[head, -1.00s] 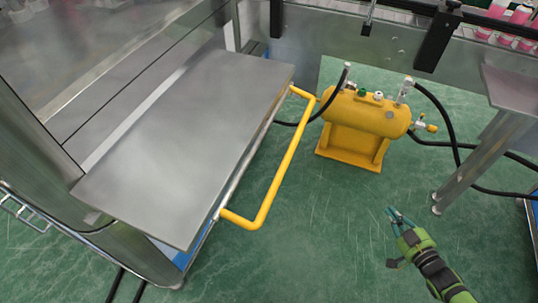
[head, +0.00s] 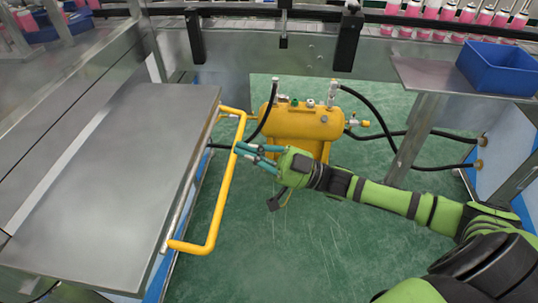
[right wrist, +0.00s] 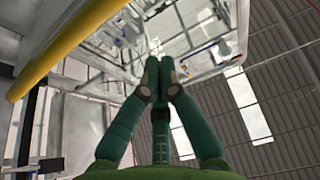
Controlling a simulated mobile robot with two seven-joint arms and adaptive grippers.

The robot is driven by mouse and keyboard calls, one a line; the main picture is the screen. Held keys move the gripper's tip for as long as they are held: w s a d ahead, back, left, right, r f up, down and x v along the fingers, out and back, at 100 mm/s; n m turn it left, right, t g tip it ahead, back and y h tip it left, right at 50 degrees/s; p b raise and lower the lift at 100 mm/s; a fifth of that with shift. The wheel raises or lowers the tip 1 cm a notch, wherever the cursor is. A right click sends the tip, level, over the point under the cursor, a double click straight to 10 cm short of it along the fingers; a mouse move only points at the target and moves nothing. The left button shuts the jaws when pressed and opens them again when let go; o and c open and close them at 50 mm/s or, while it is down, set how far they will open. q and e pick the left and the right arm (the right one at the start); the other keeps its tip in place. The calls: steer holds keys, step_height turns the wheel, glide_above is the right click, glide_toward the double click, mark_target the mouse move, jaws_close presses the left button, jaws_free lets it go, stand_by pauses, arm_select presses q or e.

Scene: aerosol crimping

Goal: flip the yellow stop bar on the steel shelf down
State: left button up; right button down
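The yellow stop bar (head: 222,190) is a U-shaped tube on the right long edge of the steel shelf (head: 110,180). Its long side stands out from that edge, clear of the shelf top. My right gripper (head: 238,149) reaches in from the right, with its teal fingertips at the upper part of the bar's long side. In the right wrist view the fingertips (right wrist: 161,72) are together with nothing between them. The bar crosses the upper left there (right wrist: 68,42), outside the fingers. Whether the fingers touch it I cannot tell. My left gripper is not in view.
A yellow tank (head: 302,122) with black hoses stands on the green floor behind my right gripper. A small steel table (head: 430,75) with a blue bin (head: 497,68) is at the upper right. Pink bottles line the conveyor at the back. The floor below the bar is clear.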

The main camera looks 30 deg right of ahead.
mark_target(233, 167)
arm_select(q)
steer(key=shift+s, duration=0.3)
arm_select(e)
steer(key=f, duration=0.2)
steer(key=a+f, duration=0.1)
steer(key=shift+w+f, duration=0.3)
steer(key=shift+w, duration=0.1)
step_height(233, 167, down, 3)
steer(key=t+y+b, duration=0.2)
steer(key=y+b, duration=0.1)
steer(key=b, duration=0.6)
steer(key=shift+w+a, duration=0.1)
steer(key=shift+a, duration=0.05)
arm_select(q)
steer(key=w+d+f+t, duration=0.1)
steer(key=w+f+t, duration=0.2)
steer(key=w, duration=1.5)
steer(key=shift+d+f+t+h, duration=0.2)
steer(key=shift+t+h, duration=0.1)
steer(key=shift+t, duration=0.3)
